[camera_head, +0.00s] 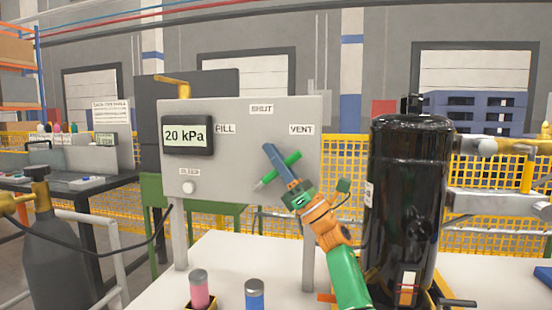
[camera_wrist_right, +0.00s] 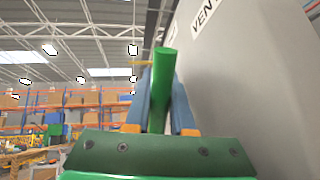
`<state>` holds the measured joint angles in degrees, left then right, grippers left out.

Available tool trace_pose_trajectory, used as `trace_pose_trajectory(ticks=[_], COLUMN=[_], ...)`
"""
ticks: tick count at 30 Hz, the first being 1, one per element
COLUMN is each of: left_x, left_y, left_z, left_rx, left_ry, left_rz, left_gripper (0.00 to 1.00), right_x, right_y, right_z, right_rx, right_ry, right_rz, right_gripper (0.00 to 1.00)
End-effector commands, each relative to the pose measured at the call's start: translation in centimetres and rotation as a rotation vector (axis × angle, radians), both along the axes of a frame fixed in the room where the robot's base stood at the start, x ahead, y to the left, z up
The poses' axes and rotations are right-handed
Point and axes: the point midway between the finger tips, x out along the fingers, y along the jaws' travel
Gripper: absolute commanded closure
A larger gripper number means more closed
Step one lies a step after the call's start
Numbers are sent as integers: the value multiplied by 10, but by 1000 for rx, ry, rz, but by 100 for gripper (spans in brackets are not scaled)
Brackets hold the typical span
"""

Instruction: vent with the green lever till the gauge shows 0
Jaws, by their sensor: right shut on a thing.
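The grey panel (camera_head: 235,120) stands on posts in the middle of the head view. Its gauge (camera_head: 187,135) reads 20 kPa. Labels FILL, SHUT (camera_head: 261,109) and VENT (camera_head: 301,129) are on its face. The green lever (camera_head: 292,157) lies slanted low on the panel's right side, its upper right end below the VENT label. My right gripper (camera_head: 275,160) is shut on the lever, its blue fingers crossing it. In the right wrist view the green lever (camera_wrist_right: 162,75) sits between the two fingers (camera_wrist_right: 160,95). My left gripper is not in view.
A black tank (camera_head: 405,200) stands close to the right of my right arm. A dark gas cylinder (camera_head: 55,245) with a hose is at the left. Pink (camera_head: 199,290) and blue (camera_head: 254,295) canisters stand at the front of the white table (camera_head: 225,250). A yellow fence runs behind.

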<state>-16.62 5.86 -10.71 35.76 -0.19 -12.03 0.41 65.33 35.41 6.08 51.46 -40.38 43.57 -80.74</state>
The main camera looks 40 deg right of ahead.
Motion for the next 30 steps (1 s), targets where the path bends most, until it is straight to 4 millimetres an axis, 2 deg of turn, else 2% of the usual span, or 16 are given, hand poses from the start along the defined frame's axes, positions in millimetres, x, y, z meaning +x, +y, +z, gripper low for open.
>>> trace_pose_trajectory(ticks=[6, 7, 8, 16, 19, 24, 28, 30], left_x=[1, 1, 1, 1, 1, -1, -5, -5], left_y=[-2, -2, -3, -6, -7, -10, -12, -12], left_z=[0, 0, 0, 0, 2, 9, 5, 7], left_rx=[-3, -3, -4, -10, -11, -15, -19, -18], left_ry=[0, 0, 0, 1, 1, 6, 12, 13], left_rz=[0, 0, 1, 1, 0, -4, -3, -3], left_gripper=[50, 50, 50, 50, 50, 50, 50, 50], right_x=[0, 0, 0, 0, 0, -2, -16, -25], right_y=[0, 0, 0, 0, 0, 0, 11, 16], right_z=[0, -1, 0, 0, 6, 36, 51, 66], right_rx=[-1, -1, -1, -1, -1, -5, -8, -9], right_ry=[2, 2, 2, 1, 1, -1, -3, -3], right_rz=[0, 0, 0, -1, -1, -4, -2, -3], right_gripper=[100, 73, 65, 65, 65, 65, 65, 65])
